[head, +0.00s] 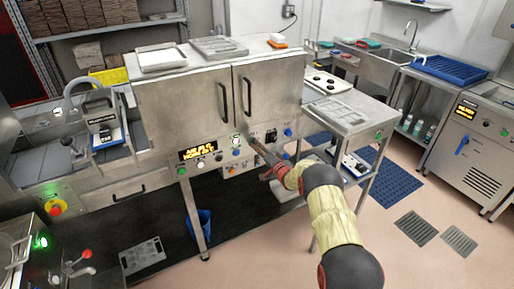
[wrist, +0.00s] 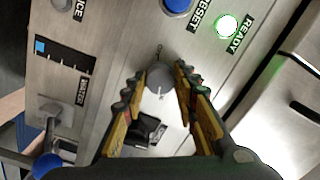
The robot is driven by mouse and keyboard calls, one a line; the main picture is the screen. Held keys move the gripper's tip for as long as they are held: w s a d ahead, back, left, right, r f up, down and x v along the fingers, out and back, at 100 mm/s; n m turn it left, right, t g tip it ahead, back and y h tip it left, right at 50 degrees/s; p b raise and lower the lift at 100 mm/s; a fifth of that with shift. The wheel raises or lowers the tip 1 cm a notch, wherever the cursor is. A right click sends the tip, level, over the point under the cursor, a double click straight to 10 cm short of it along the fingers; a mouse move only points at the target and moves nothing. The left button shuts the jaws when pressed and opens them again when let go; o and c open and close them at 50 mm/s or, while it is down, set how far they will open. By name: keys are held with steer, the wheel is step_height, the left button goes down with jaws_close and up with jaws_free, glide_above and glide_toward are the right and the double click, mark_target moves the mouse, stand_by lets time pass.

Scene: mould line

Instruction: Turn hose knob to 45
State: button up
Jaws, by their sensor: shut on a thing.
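A round grey knob (wrist: 158,80) sits on the steel panel in the middle of the wrist view, with a small mark above it and a fine line on its face. I take it for the hose knob, but I cannot read its label or setting. My gripper (wrist: 160,73) is shut on the knob, with one dark-tipped finger on each side. In the head view my gripper (head: 256,146) reaches the front panel of the steel machine (head: 184,106), below its double doors. My arm hides the knob there.
A white READY light (wrist: 227,26) and a blue RESET button (wrist: 177,5) sit above the knob in the wrist view. A lever with a blue ball end (wrist: 46,165) is at lower left. A side table (head: 345,124) stands right of the machine.

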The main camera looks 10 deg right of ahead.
steer(key=shift+s+a+f+m+t, duration=0.1)
steer(key=shift+m+t, duration=0.1)
steer(key=shift+m, duration=2.15)
steer(key=shift+f+m+t, duration=0.1)
steer(key=shift+m+t, duration=0.1)
steer(key=shift+m, duration=2.15)
steer(key=o, duration=1.1)
steer(key=shift+r, duration=0.15)
steer(key=shift+o, duration=0.3)
steer(key=r+v, duration=0.1)
steer(key=v, duration=1)
steer(key=shift+s+f, duration=0.45)
steer(key=shift+f, duration=0.05)
